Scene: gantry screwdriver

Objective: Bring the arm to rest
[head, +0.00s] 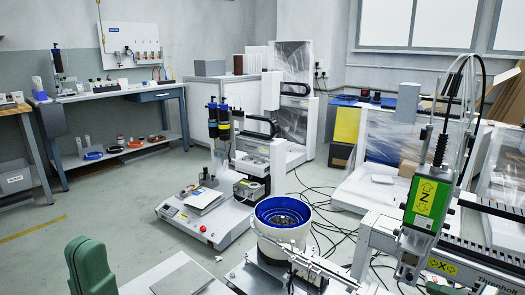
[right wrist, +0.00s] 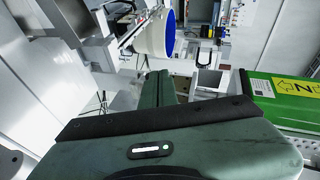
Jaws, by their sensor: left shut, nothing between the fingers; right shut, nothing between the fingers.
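My left gripper (head: 86,245) shows as a dark green shape at the lower left of the head view. It is shut and empty, and its lower part is cut off by the frame edge. My right gripper (right wrist: 165,82) is shut and empty in the right wrist view, its dark green fingers pointing up the picture beyond the wide green wrist body.
A white feeder bowl with blue inside (head: 282,218) stands front centre; it also shows in the right wrist view (right wrist: 154,35). A white benchtop machine (head: 210,220) stands behind it. Cables (head: 322,205) lie on the floor. The floor at left is mostly clear.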

